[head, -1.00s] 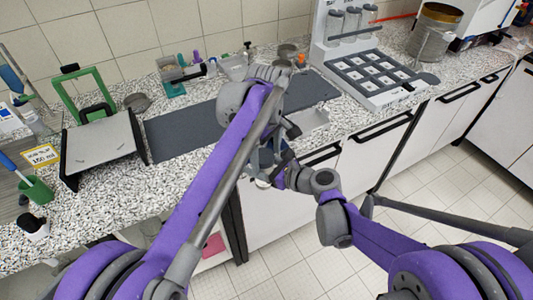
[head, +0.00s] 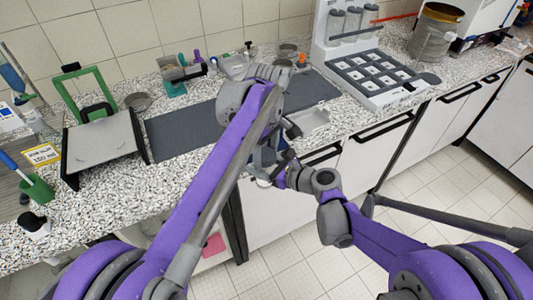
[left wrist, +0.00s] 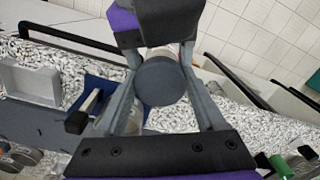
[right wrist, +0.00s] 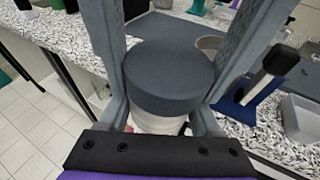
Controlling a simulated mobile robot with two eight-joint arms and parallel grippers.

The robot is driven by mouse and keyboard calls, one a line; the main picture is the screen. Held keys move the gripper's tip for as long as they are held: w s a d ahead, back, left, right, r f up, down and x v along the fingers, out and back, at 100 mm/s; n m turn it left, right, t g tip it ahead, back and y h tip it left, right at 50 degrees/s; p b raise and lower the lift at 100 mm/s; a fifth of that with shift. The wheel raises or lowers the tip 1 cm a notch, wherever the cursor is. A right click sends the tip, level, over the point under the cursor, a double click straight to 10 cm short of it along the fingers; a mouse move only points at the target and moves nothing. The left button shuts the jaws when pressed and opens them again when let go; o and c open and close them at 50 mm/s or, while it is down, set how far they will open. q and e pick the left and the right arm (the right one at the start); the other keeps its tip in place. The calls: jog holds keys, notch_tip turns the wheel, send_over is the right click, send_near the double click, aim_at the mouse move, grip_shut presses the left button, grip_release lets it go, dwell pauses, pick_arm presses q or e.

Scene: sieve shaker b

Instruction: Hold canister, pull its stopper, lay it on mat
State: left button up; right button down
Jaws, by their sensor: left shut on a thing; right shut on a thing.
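The stopper is a dark grey disc (right wrist: 168,78) on top of the white canister (right wrist: 158,122); no clear gap shows between them. The stopper's round face also shows in the left wrist view (left wrist: 160,82). My left gripper (left wrist: 158,70) is shut on the stopper, with its fingers on either side. My right gripper (right wrist: 160,118) is shut on the canister body, below the stopper. In the head view my arms mostly hide both pieces, in front of the counter edge. The mat (head: 185,132) is a dark grey rectangle on the counter, partly behind my left arm.
A pale tray (head: 312,120) lies beside the mat, near a blue stand (right wrist: 232,112). A green-framed holder (head: 100,135) stands to the left. A white rack with a tile grid (head: 372,75) is at the right. The visible left part of the mat is clear.

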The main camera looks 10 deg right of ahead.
pick_arm(q)
jog(key=shift+w+d+r, duration=0.1)
jog(key=shift+d, duration=0.15)
jog(key=shift+r, duration=0.6)
jog(key=shift+a+r, duration=0.1)
jog(key=shift+r, duration=0.3)
jog(key=shift+r, duration=0.1)
